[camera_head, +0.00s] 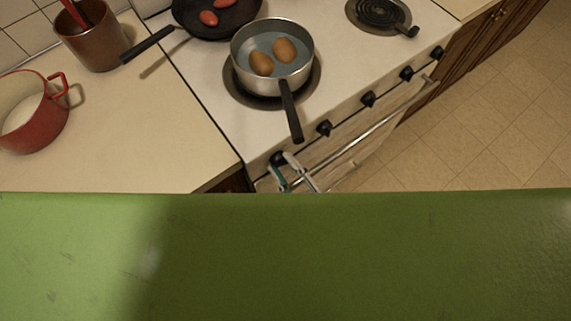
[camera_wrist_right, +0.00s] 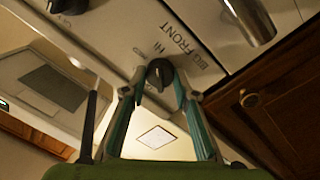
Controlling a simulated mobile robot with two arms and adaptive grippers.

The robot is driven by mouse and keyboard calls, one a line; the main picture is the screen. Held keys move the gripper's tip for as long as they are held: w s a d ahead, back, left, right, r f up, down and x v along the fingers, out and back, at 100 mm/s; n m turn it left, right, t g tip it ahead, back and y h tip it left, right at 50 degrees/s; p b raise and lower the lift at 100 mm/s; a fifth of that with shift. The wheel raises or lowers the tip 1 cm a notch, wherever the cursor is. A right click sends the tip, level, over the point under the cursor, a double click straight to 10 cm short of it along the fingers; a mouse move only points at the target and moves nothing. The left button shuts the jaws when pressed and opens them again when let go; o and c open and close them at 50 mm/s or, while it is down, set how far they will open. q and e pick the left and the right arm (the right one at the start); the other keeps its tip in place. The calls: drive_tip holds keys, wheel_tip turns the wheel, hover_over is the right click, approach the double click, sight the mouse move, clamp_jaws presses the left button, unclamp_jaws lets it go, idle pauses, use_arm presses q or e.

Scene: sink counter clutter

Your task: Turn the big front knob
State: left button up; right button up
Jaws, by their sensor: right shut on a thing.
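The big front knob (camera_wrist_right: 159,71) is black and round, on the white stove front beside printed lettering that reads "FRONT" and "HI". In the head view this knob (camera_head: 277,158) is the leftmost in the row, near the counter corner. My right gripper (camera_wrist_right: 160,82) has one finger on each side of the knob and is shut on it. In the head view, the right gripper (camera_head: 289,170) reaches up to the knob from below, and its wrist is hidden. My left gripper is not in view.
A pot (camera_head: 247,75) with two brown eggs stands on the front burner, its handle (camera_head: 291,112) pointing toward the stove front. An oven door handle (camera_head: 365,136) runs below several other knobs. A red pot (camera_head: 62,118) stands on the left counter; a dark pan (camera_head: 235,22) sits behind.

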drive_tip(key=shift+m, duration=0.6)
drive_tip(key=o, duration=1.1)
drive_tip(key=shift+w, duration=0.1)
drive_tip(key=v, duration=1.2)
drive_tip(key=shift+a, duration=0.1)
